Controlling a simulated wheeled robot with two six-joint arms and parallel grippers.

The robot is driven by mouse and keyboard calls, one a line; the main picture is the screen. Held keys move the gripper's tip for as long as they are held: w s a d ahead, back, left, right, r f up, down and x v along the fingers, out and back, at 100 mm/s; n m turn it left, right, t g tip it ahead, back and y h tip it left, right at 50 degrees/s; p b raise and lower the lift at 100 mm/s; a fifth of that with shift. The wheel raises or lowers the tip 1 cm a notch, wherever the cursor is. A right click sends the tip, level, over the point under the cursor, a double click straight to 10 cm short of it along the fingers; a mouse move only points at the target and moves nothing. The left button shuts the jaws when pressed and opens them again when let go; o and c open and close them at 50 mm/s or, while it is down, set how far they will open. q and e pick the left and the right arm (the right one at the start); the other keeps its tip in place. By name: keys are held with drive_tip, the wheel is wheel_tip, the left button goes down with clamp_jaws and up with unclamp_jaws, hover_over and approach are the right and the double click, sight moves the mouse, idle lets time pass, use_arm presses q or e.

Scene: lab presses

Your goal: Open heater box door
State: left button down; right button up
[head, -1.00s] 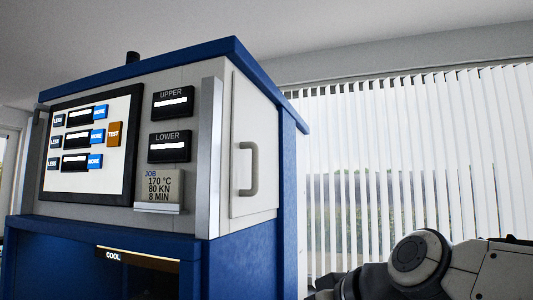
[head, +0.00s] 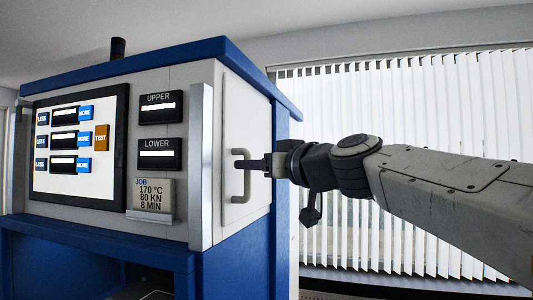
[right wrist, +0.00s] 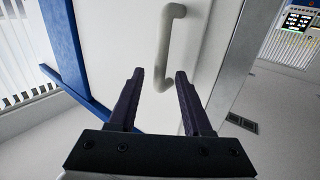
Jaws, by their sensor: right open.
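The heater box (head: 165,75) is a blue and light grey cabinet on the left of the head view. Its white side door (head: 232,110) is shut and carries a grey C-shaped handle (head: 243,194). My right gripper (head: 250,164) reaches in from the right, with its fingertips at the handle. In the right wrist view the two dark fingers (right wrist: 159,75) are open and apart. The handle (right wrist: 163,45) shows beyond and between their tips, and I cannot tell whether they touch it. My left gripper is not in view.
A control screen (head: 80,145) with several buttons, two displays and a job card (head: 151,194) are on the cabinet front. A silver upright post (head: 201,165) stands at the front corner beside the door. Window blinds (head: 400,110) are behind my arm.

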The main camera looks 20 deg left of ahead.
drive_tip(key=shift+w+a, duration=0.4)
drive_tip(key=shift+a, duration=0.15)
clamp_jaws()
idle(1.1)
